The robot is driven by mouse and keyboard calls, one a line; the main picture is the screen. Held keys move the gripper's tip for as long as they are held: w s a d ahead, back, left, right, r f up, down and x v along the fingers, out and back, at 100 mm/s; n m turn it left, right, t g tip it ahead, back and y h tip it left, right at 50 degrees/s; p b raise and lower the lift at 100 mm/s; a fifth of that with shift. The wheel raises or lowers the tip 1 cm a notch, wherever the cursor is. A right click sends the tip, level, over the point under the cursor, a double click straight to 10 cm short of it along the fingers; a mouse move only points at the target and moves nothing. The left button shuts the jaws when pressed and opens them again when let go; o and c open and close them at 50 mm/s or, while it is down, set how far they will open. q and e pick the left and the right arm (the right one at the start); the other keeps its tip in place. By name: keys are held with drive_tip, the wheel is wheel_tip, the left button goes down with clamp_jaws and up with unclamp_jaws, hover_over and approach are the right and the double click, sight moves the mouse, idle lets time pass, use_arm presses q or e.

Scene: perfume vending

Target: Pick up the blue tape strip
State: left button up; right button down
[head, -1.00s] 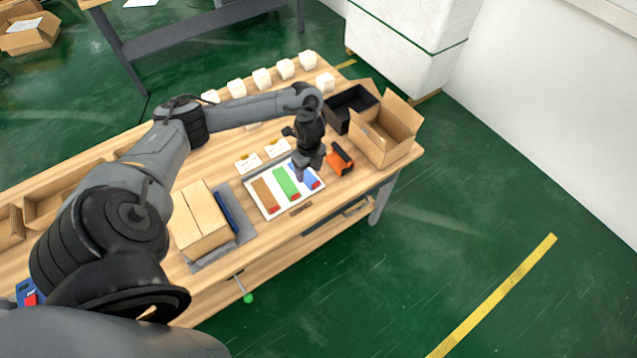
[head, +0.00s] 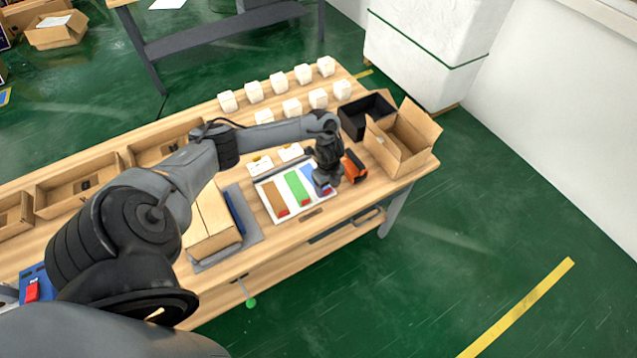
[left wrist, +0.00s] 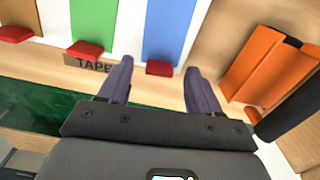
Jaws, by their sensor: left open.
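The blue tape strip (head: 308,173) lies on the white tray (head: 268,206) as the rightmost of three strips, partly hidden by my left gripper (head: 322,188) in the head view. In the left wrist view the blue strip (left wrist: 168,28) runs away from me and ends in a red tab (left wrist: 160,68). My left gripper (left wrist: 158,72) is open there, its two fingers apart, one to each side of the red tab in the picture. Nothing shows held between them. The height of the fingers above the tab is hard to tell. My right gripper is not in view.
A green strip (head: 297,188) and a brown strip (head: 274,197) lie left of the blue one. An orange tape dispenser (head: 354,167) stands close on the right. An open cardboard box (head: 400,145) and a black bin (head: 365,118) stand behind it. The table's front edge is near.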

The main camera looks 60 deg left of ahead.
use_arm(q)
drive_tip(key=shift+f, duration=0.65)
drive_tip(key=shift+c, duration=0.2)
drive_tip(key=c, duration=1.1)
drive_tip(key=shift+o, duration=0.2)
drive_tip(key=shift+r, duration=0.1)
